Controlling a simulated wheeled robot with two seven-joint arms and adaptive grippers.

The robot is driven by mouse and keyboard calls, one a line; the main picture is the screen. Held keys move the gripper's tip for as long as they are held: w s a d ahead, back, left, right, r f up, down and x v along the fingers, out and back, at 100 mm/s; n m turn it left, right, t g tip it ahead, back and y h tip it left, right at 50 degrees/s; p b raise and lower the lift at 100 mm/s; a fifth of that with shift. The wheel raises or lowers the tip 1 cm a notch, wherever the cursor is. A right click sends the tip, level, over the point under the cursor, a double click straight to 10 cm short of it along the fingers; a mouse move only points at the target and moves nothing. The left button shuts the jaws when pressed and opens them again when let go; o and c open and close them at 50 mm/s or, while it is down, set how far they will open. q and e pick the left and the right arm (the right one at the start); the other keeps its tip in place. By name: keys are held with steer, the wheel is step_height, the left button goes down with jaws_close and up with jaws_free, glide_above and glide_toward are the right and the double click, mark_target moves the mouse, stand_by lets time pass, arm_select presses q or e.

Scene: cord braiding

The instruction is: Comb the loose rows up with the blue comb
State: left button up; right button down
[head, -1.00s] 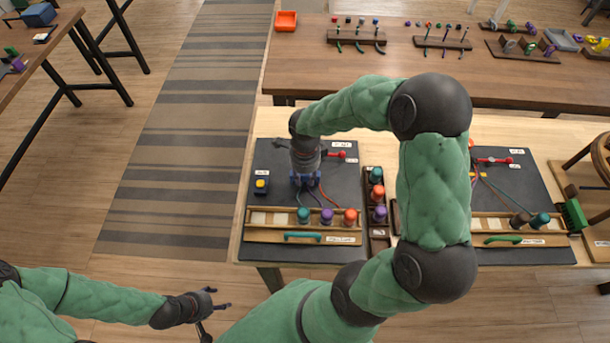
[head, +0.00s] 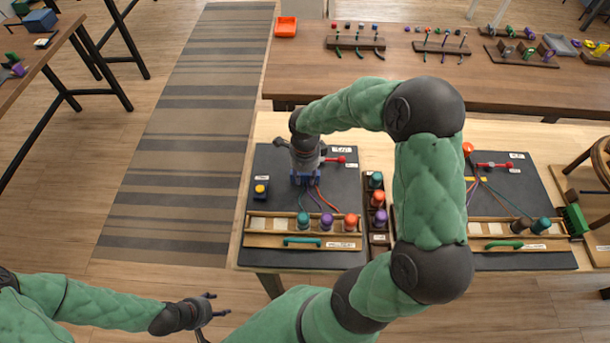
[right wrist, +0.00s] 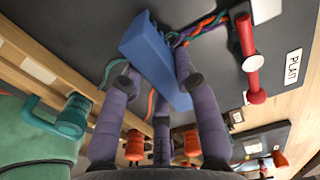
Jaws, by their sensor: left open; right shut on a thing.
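My right gripper (head: 306,170) is shut on the blue comb (head: 306,179), over the left dark board. In the right wrist view the comb (right wrist: 155,62) is a blue block between the purple-grey fingers. Orange and teal cords (right wrist: 205,28) show twisted together beyond the comb; my gripper and arm hide their upper part in the head view. Below the comb, loose purple, teal and orange cords (head: 322,198) fan toward the teal, purple and orange bobbins (head: 327,221) in the wooden rack. My left gripper (head: 213,304) is open and empty, left of the table.
A red-handled clamp (head: 336,160) stands right of the comb, also in the right wrist view (right wrist: 248,58). A dark holder with more bobbins (head: 377,198) stands between the boards. My right arm covers part of the right board (head: 520,192).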

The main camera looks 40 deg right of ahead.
steer(key=shift+r, duration=0.1)
step_height(320, 180, up, 9)
steer(key=p, duration=0.5)
steer(key=shift+s+a, duration=0.35)
steer(key=shift+s, duration=0.05)
stand_by(0.5)
steer(key=w+a+f+n, duration=0.1)
steer(key=w+a+n, duration=0.1)
steer(key=a+n, duration=0.2)
steer(key=w+a+f+n, duration=0.2)
steer(key=a+n, duration=0.2)
steer(key=n, duration=0.7)
steer(key=w+a+f+n, duration=0.1)
steer(key=w+a+n, duration=0.1)
steer(key=a+n, duration=0.2)
steer(key=shift+w+a+f+n, duration=0.1)
steer(key=shift+w+f+n, duration=0.05)
steer(key=shift+n, duration=0.7)
steer(key=shift+w+a+f+n, duration=0.1)
steer(key=shift+w+n, duration=0.05)
steer(key=shift+n, duration=0.7)
steer(key=n, duration=0.1)
steer(key=a+n, duration=0.2)
steer(key=shift+w+f+n, duration=0.3)
steer(key=shift+f, duration=0.05)
